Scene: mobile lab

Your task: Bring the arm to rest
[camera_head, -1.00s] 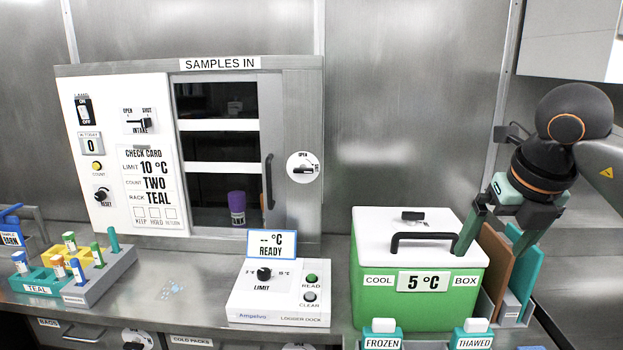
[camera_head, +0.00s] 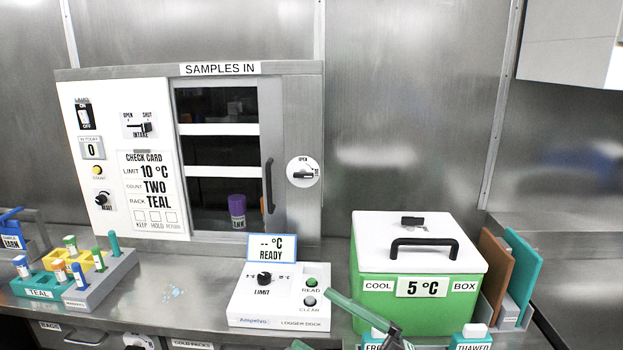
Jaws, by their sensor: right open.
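My right gripper (camera_head: 314,318) shows at the bottom edge, in front of the cool box and the logger dock. Its two green fingers are apart and nothing shows between them. The rest of the right arm is below the picture. The green cool box (camera_head: 420,302) stands behind it with its white lid (camera_head: 380,233) on and its black handle upright; its label reads 5 °C. My left gripper is not in view.
The logger dock (camera_head: 248,303) sits left of the fingers. FROZEN and THAWED packs (camera_head: 472,335) stand at the front edge, the first partly hidden by the gripper. The SAMPLES IN cabinet (camera_head: 300,215) and tube racks (camera_head: 100,275) are farther left. Upright boards (camera_head: 525,265) stand right of the box.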

